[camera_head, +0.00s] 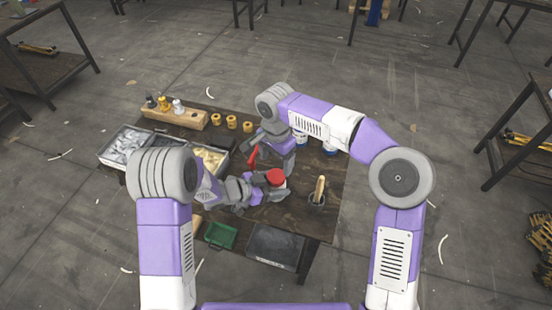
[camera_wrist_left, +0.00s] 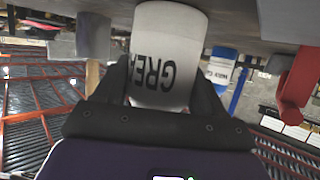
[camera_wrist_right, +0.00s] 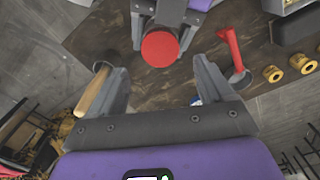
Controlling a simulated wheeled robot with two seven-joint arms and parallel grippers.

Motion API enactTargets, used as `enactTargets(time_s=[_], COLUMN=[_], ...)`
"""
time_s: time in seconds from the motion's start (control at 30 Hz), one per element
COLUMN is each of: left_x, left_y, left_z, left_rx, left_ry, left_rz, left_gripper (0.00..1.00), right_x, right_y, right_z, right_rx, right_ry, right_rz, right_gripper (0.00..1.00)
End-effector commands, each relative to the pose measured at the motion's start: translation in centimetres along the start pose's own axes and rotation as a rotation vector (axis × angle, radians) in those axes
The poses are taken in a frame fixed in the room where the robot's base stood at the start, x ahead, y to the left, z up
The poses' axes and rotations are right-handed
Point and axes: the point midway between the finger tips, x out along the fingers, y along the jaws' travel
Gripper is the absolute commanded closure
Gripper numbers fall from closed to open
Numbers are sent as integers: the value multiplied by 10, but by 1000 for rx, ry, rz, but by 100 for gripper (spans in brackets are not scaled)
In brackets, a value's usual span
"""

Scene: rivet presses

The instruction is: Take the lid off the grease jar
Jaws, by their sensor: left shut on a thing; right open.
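The grease jar is white with a red lid (camera_head: 276,176), which is on top of it. My left gripper (camera_head: 268,186) is shut around the jar's side. The left wrist view shows the white jar body (camera_wrist_left: 168,50) with upside-down lettering between the dark fingers. My right gripper (camera_head: 281,158) is above the table near the lid, fingers spread. In the right wrist view the red lid (camera_wrist_right: 159,48) lies ahead of the open right gripper (camera_wrist_right: 152,72), roughly centred and not between the fingers. The jar is mostly hidden by my left gripper in the head view.
A cup with a wooden-handled brush (camera_head: 319,190) stands right of the jar. A red-handled tool (camera_head: 252,157) is to the left. Yellow rings (camera_head: 231,122), a wooden block (camera_head: 172,117) with parts and metal bins (camera_head: 125,144) stand farther left. White-and-blue containers (camera_head: 330,149) stand behind.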

Motion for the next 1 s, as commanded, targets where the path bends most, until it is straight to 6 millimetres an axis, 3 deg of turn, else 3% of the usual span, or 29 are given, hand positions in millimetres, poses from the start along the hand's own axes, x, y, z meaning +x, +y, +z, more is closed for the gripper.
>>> enactTargets(time_s=[0.2, 0.4, 0.77, 1.0], left_x=[0, 0, 0, 0], left_y=[0, 0, 0, 0], left_z=[0, 0, 0, 0], left_rx=[0, 0, 0, 0], left_ry=[0, 0, 0, 0], left_rz=[0, 0, 0, 0], left_gripper=[100, 100, 100, 100], right_x=[37, 59, 65, 65], right_y=[1, 0, 0, 0], right_z=[0, 0, 0, 0], right_rx=[-2, -2, -3, -3], right_ry=[-3, -1, -1, 0], right_rz=[3, 0, -2, -2], right_gripper=[20, 20, 20, 53])
